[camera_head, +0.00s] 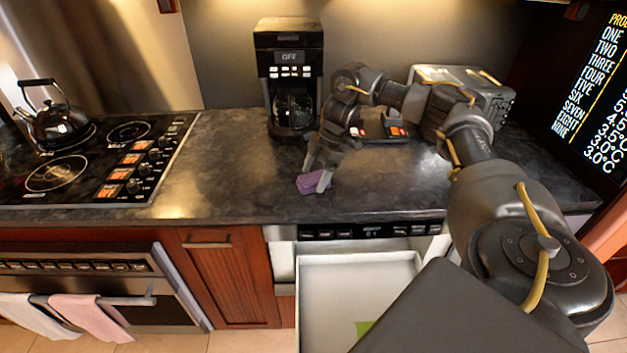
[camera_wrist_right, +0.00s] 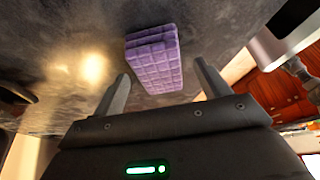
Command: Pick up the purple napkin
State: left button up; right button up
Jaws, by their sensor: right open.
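The purple napkin (camera_head: 308,183) lies on the dark countertop, left of the coffee maker's front right side and near the counter's front edge. In the right wrist view the napkin (camera_wrist_right: 152,60) is a folded, quilted block just beyond the fingertips. My right gripper (camera_head: 318,177) reaches down over the counter at the napkin, with one finger in front of it in the head view. In the wrist view the right gripper (camera_wrist_right: 160,78) is open, its fingers to either side of the napkin's near end, with gaps visible. My left gripper is not in view.
A coffee maker (camera_head: 290,75) stands behind the napkin, and a toaster (camera_head: 465,88) is at the back right. A kettle (camera_head: 55,122) sits on the stove at left. An open white drawer (camera_head: 350,275) extends below the counter, with something green inside.

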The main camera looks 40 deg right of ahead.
aim_at(308, 178)
jog(key=shift+f, duration=0.2)
dwell(0.3)
jog(key=c, duration=1)
jog(key=shift+c, duration=0.2)
jog(key=shift+r+b, duration=0.3)
jog(key=shift+r, duration=0.1)
notch_tip(308, 178, up, 4)
jog(key=shift+f, duration=0.15)
jog(key=s+d+r+p, duration=0.2)
jog(key=s+r+p, duration=0.3)
jog(key=s+r, duration=0.4)
jog(key=s, duration=0.5)
jog(key=shift+d+p, duration=0.2)
jog(key=shift+p, duration=0.15)
